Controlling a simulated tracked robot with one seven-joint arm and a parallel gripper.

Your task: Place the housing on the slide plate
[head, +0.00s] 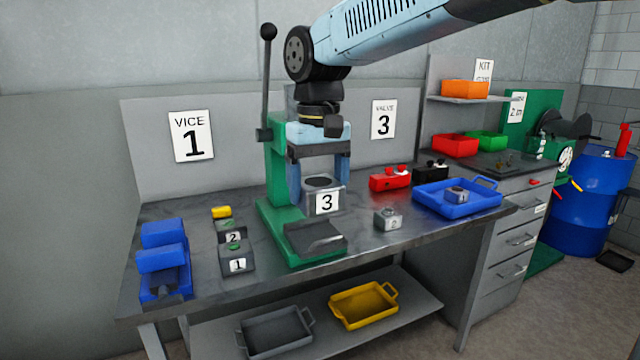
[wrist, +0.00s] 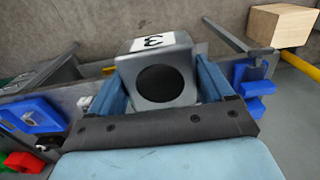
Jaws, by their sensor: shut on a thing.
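The housing (head: 311,203) is a grey block with a round dark bore in its top and a white label 3. My gripper (head: 319,182) is shut on it from above, a blue finger at each side. In the wrist view, the housing (wrist: 174,95) sits upright between the two fingers (wrist: 160,88), bore facing the camera. The slide plate (head: 315,238) is a dark flat plate at the front of the green press (head: 275,190). The housing appears over the rear of the plate; I cannot tell whether they touch.
The press lever (head: 266,80) rises left of my gripper. Numbered blocks (head: 237,262) and a blue vice (head: 163,262) stand left. A small grey block (head: 388,219), red box (head: 390,181) and blue tray (head: 430,204) stand right. The bench front right is clear.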

